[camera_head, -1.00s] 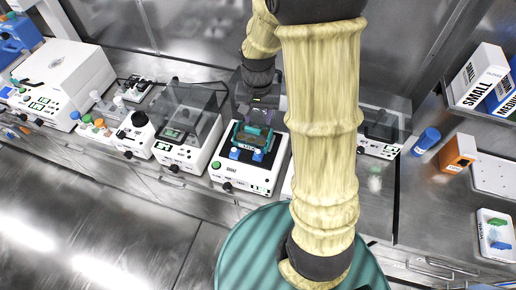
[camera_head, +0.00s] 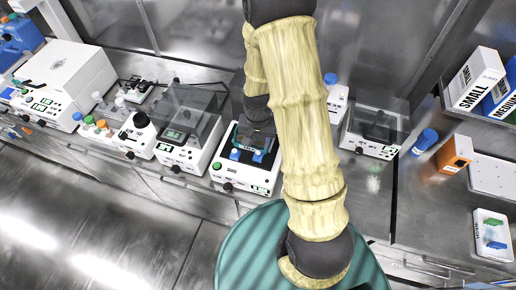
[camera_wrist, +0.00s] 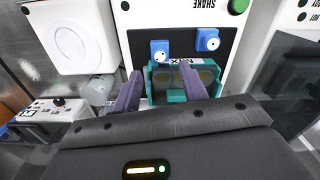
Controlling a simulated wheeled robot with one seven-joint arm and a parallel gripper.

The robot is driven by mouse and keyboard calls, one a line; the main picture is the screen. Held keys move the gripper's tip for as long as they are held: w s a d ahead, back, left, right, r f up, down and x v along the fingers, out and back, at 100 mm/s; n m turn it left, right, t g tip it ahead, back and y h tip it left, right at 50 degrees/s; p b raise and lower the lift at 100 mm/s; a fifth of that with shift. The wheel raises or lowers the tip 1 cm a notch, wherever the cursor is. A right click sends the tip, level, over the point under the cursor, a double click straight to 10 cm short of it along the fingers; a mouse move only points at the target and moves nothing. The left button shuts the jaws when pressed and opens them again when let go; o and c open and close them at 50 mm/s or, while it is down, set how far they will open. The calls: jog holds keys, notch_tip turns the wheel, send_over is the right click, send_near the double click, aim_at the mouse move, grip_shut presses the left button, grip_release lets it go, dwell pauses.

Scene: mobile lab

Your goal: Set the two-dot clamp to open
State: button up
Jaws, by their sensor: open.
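The shaker (camera_head: 240,181) is a white box with a green button, and it also shows in the wrist view (camera_wrist: 185,15). Two blue clamps sit along its front edge, one (camera_wrist: 160,50) on the left and one (camera_wrist: 208,40) on the right in the wrist view. Each has a pale face with dark marks; I cannot tell which has two dots. Behind them is a teal rack (camera_wrist: 170,82) with a "MIX" label. Contact with the rack is unclear.
A lidded device (camera_head: 188,130) stands left of the shaker and another (camera_head: 374,130) to its right. A white device with a round plate (camera_wrist: 70,38) shows in the wrist view. A blue-capped bottle (camera_head: 330,79) stands behind my arm.

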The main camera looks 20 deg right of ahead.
aim_at(258, 153)
jog(key=shift+f+p, duration=0.6)
jog(key=shift+f, duration=2.35)
grip_shut()
